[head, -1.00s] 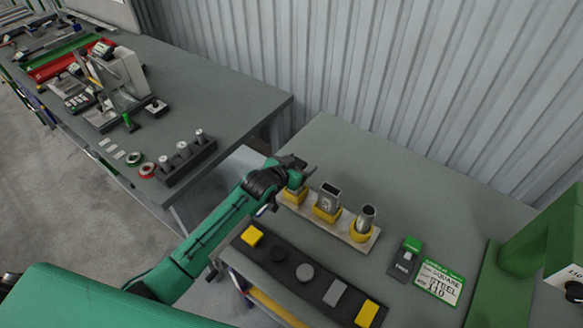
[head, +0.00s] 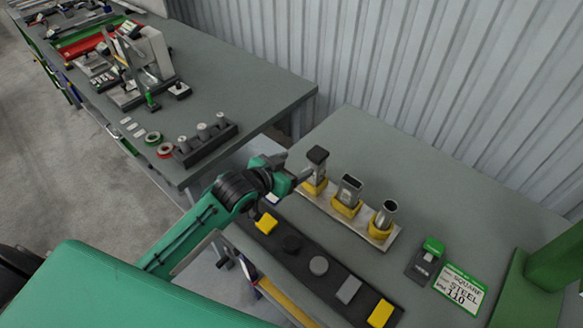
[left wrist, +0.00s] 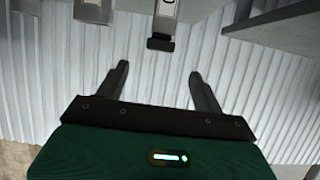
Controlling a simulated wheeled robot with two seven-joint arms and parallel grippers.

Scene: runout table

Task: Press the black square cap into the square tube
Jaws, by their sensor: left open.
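The black square cap (head: 317,155) sits on the upper end of the upright square tube (head: 316,172), the leftmost of three tubes in yellow holders. How deep the cap is in the tube I cannot tell. My left gripper (head: 297,167) is open and empty, just left of the tube and apart from it. In the left wrist view, which shows the scene upside down, the cap (left wrist: 160,44) is beyond the open fingers (left wrist: 159,72), roughly centred between them. The tube (left wrist: 166,17) runs up from it. My right gripper is out of view.
A rectangular tube (head: 350,189) and a round tube (head: 386,213) stand to the right on the same pale base. A dark strip (head: 332,275) with several plugs lies in front. A green-and-black device (head: 426,257), a sign (head: 460,289) and a green structure (head: 545,270) are at right.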

